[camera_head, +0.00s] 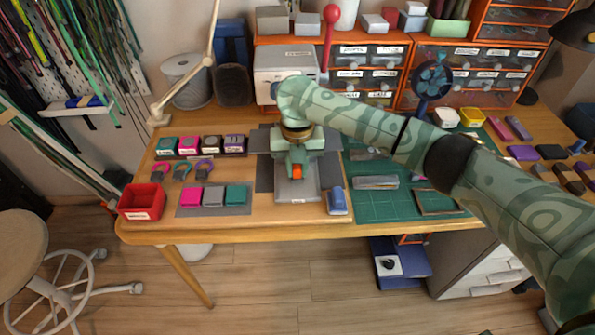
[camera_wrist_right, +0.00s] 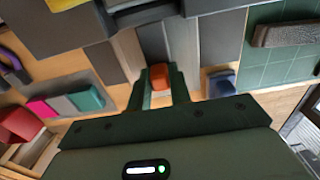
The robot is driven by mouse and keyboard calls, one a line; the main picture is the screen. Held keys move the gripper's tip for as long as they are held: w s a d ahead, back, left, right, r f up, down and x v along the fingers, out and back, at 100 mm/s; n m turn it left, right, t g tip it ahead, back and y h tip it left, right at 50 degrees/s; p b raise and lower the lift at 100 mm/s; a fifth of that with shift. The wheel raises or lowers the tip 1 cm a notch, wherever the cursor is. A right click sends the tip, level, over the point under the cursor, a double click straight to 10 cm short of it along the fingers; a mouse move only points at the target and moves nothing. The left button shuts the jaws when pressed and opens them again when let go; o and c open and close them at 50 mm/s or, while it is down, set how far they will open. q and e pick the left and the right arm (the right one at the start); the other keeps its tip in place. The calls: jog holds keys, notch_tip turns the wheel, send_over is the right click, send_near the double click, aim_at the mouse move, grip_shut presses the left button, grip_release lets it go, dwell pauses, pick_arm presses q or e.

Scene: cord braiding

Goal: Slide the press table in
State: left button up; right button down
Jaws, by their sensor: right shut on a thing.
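The press (camera_head: 275,62) is a pale grey box with a red ball-topped lever (camera_head: 332,35) at the back of the desk. Its press table (camera_head: 298,192) is a grey plate that reaches forward toward the desk's front edge. My right gripper (camera_head: 296,167) is over the plate, pointing down, shut on the orange knob (camera_head: 297,173) of the press table. In the right wrist view the orange knob (camera_wrist_right: 159,76) sits between the two dark green fingers. My arm hides part of the press and the plate's back end. My left gripper is not in view.
Pink, grey and teal blocks (camera_head: 214,196) lie on a mat left of the plate, with a red bin (camera_head: 142,202) beyond. A blue block (camera_head: 336,201) stands close to its right. A green cutting mat (camera_head: 393,205) lies farther right.

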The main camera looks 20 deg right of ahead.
jog(key=shift+s, duration=0.1)
jog(key=c, duration=1.3)
grip_release()
pick_arm(q)
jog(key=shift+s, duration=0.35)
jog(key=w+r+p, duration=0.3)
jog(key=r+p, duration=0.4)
jog(key=p, duration=0.1)
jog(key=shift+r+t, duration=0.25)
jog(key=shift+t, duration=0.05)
pick_arm(e)
notch_tip(320, 180, up, 16)
jog(key=shift+r, duration=0.1)
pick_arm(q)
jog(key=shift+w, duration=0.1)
